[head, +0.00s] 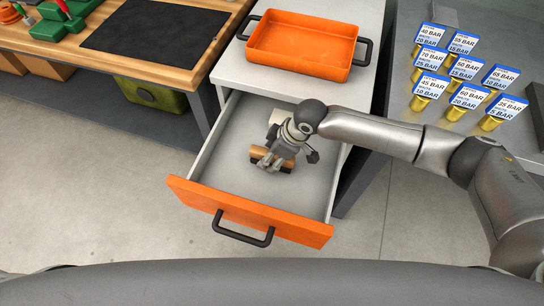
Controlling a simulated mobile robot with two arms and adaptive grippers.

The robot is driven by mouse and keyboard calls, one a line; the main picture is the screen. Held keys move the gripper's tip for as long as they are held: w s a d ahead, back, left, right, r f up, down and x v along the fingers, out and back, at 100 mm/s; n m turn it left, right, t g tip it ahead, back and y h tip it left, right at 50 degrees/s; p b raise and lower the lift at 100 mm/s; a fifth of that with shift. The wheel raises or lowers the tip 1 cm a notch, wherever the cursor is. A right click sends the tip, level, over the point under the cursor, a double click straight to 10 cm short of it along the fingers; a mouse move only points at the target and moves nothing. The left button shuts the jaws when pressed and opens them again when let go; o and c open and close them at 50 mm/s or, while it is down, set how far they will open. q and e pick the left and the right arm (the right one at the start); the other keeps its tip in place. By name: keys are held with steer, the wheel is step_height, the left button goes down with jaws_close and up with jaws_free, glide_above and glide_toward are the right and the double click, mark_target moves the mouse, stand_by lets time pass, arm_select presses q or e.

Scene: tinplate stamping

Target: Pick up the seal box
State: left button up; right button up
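The seal box, seemingly the small wooden brown block (258,153), lies inside the open drawer (225,170). My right gripper (283,160) reaches down into the drawer from the right and is right over the block, covering much of it. Its fingers are at the block, but I cannot tell whether they are shut on it. A pale, flat item (280,117) shows in the drawer behind the gripper, partly hidden. My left gripper is not in view.
The drawer's orange front (250,212) has a black handle (243,229). An orange tray (300,45) sits on the cabinet top. A wooden workbench (140,65) stands left. Several labelled brass pieces (430,85) stand on a grey surface at right.

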steer(key=c, duration=0.9)
steer(key=shift+r, duration=0.1)
